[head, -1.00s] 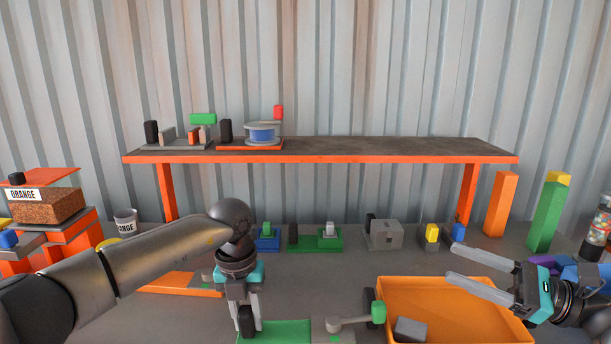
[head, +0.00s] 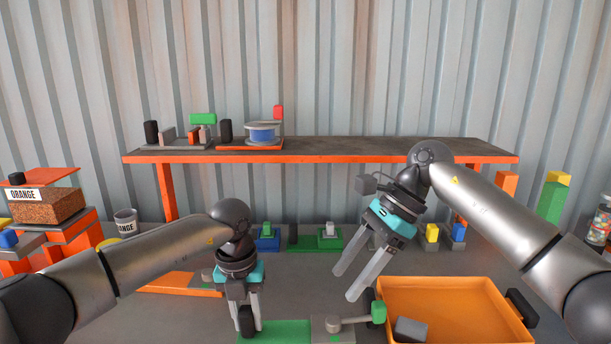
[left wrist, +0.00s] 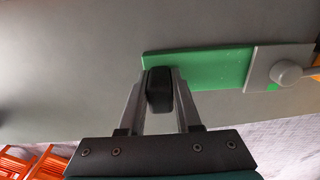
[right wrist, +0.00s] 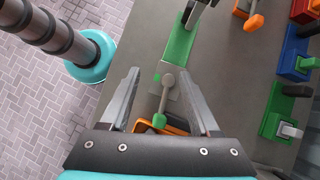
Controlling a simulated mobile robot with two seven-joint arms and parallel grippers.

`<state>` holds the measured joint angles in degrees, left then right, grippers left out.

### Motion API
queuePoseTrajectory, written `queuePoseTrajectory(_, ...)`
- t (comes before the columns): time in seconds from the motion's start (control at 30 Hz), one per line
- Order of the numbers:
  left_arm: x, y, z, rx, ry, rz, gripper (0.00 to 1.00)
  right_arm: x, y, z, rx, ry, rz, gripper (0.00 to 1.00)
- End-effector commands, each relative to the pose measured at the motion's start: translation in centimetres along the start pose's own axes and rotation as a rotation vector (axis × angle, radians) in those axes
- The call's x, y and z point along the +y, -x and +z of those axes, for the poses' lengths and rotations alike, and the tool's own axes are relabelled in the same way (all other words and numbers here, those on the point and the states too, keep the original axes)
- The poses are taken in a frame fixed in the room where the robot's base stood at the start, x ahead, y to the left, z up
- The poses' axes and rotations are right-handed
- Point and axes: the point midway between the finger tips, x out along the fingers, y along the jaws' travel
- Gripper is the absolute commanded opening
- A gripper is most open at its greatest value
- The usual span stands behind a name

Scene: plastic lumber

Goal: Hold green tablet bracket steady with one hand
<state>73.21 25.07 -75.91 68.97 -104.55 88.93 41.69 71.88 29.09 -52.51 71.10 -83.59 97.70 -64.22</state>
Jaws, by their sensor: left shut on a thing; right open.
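The green tablet bracket (head: 280,331) lies flat on the workbench at the front, left of the orange tray. It has a black grip at its left end and a grey block (head: 333,327) with a green-tipped lever (head: 352,320) at its right. My left gripper (head: 248,322) points down, shut on the black grip (left wrist: 160,91); the green plate (left wrist: 215,72) runs right from it in the left wrist view. My right gripper (head: 352,282) is open and empty, above and behind the lever. The right wrist view shows the lever (right wrist: 165,95) between its fingers.
An orange tray (head: 465,300) with a grey block (head: 410,330) stands to the right. A raised shelf (head: 350,150) with fixtures spans the back. Several small coloured fixtures (head: 268,240) line the bench beneath it.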

Motion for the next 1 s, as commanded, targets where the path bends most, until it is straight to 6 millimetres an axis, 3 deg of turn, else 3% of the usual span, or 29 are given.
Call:
queuePoseTrajectory(0.3, 0.0, 0.0, 0.0, 0.0, 0.0, 0.0, 0.0, -0.8, 3.8, -2.8, 0.44, -0.111, -0.021, 0.62)
queuePoseTrajectory(0.53, 0.0, 0.0, 0.0, 0.0, 0.0, 0.0, 0.0, -1.0, 5.7, -4.0, 0.573, -0.162, -0.048, 0.62)
queuePoseTrajectory(0.73, 0.0, 0.0, 0.0, 0.0, 0.0, 0.0, 0.0, -0.9, 4.8, -4.8, 0.585, -0.166, -0.047, 0.62)
queuePoseTrajectory(1.0, 0.0, 0.0, 0.0, 0.0, 0.0, 0.0, 0.0, -0.9, 1.4, -6.9, 0.583, -0.166, -0.046, 0.62)
